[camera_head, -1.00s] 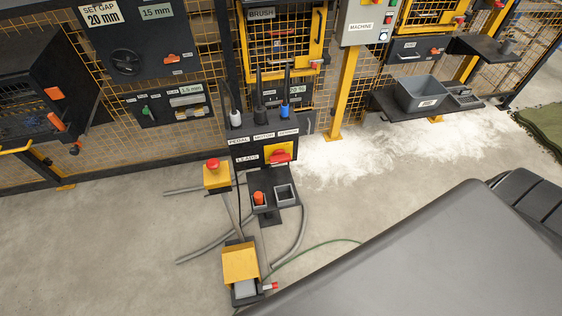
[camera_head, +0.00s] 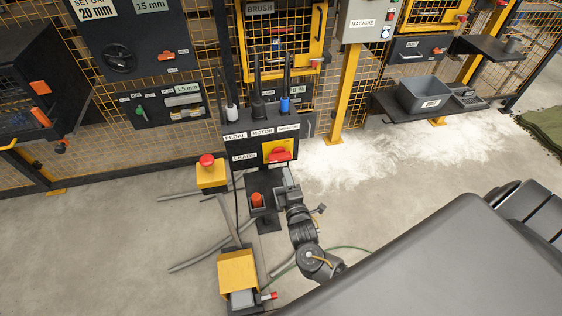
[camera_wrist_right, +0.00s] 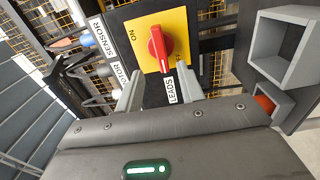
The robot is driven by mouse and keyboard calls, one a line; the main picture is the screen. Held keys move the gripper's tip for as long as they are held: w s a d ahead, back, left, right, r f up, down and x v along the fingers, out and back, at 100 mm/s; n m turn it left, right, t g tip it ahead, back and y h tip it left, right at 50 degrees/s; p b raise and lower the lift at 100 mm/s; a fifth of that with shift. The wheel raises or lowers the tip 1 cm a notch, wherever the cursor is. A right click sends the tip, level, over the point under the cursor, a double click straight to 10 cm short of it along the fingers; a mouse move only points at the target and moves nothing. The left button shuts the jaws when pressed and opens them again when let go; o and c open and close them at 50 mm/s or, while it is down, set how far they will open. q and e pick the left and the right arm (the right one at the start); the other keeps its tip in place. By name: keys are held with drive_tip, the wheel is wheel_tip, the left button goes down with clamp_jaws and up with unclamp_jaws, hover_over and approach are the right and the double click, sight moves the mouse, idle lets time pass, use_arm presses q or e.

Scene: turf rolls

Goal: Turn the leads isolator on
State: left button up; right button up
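The leads isolator is a red rotary handle (camera_head: 279,154) on a yellow plate (camera_wrist_right: 183,27), on the dark post box marked LEADS. In the head view the handle lies roughly sideways. In the right wrist view the red handle (camera_wrist_right: 160,48) points along the line between plate and gripper, with the word ON to its left. My right gripper (camera_head: 286,178) is just below the isolator, and its grey fingers (camera_wrist_right: 159,88) are apart with nothing between them. The handle is beyond the fingertips, apparently untouched. My left gripper is not in view.
Upright plugs labelled PEDAL, MOTOR and SENSOR (camera_head: 258,106) stand on top of the box. A small holder with an orange item (camera_head: 257,200) is below.

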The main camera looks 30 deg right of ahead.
sight(281, 160)
drive_tip(key=x, duration=0.8)
drive_tip(key=shift+w, duration=0.2)
clamp_jaws()
